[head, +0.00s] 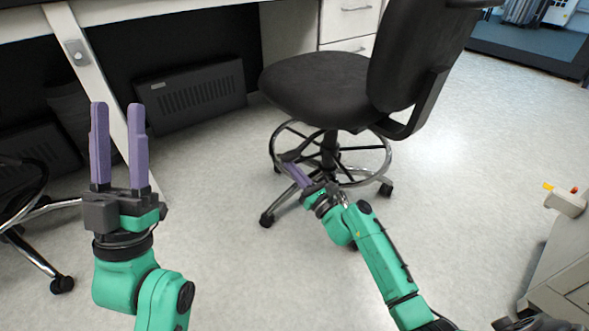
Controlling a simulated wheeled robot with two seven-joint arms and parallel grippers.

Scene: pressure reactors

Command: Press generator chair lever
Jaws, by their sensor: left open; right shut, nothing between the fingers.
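A black swivel chair (315,88) with a chrome foot ring (376,172) and wheeled base stands in the middle of the head view. No lever can be made out on it; the area under the seat is dark and partly hidden. My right gripper (288,165) is shut and empty, low in front of the chair's foot ring and below the seat; I cannot tell whether it touches the ring. My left gripper (118,106) is open and empty, pointing up, well to the left of the chair.
A desk with a white slanted leg (97,85) and a dark vented box (195,98) stand behind at left. Part of another chair (40,212) is at the left edge. White drawers (349,22) are behind the chair. A light cabinet (568,255) is at lower right. Floor between is clear.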

